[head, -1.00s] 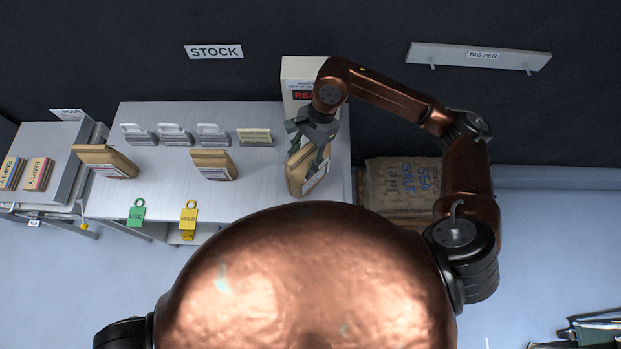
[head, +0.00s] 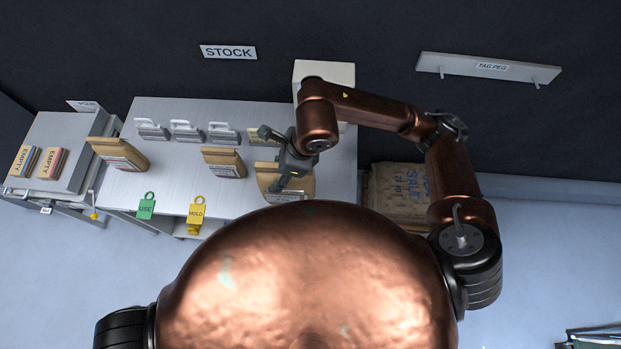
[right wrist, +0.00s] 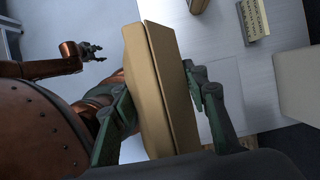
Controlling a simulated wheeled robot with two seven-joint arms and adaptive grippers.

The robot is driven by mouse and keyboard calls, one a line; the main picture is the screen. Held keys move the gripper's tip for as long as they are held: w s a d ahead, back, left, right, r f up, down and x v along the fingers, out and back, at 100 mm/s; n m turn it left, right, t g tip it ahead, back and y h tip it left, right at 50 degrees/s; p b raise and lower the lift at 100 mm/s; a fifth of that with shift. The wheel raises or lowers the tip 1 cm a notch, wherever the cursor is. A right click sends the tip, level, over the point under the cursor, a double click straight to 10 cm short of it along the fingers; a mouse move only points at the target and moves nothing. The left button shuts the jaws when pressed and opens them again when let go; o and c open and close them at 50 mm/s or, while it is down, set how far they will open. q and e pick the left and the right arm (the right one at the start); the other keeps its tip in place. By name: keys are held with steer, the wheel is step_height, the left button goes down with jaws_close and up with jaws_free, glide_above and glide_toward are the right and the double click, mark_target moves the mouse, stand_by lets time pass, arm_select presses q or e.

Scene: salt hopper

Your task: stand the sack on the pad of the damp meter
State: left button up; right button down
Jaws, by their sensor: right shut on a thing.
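My right gripper (head: 291,172) is shut on a tan paper sack (head: 268,181) near the table's front right. In the right wrist view the sack (right wrist: 160,90) sits between the two green fingers (right wrist: 162,98). Whether its base touches the table cannot be told. The damp meter (head: 311,70) is a pale box at the table's back right, behind my right arm, which hides most of its face. Its pad cannot be made out. My left gripper (right wrist: 92,51) shows small in the right wrist view, empty, its fingers apart.
Two other sacks stand on the table, one at the middle (head: 224,163) and one at the left (head: 118,154). A green USE tag (head: 147,207) and a yellow HOLD tag (head: 195,214) hang at the front edge.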

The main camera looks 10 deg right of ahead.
steer(key=w+d+f+p, duration=0.4)
steer(key=w+d+f, duration=0.4)
steer(key=d+f, duration=0.2)
step_height(320, 180, down, 3)
steer(key=shift+w+d+r+p, duration=0.2)
steer(key=shift+w+d+p, duration=0.15)
steer(key=shift+w+p, duration=0.05)
steer(key=c, duration=1.6)
jaws_free()
steer(key=shift+s+d+f, duration=0.1)
steer(key=shift+d+f, duration=0.05)
steer(key=shift+f, duration=0.05)
steer(key=o, duration=0.5)
steer(key=shift+s, duration=0.1)
steer(key=shift+c, duration=0.2)
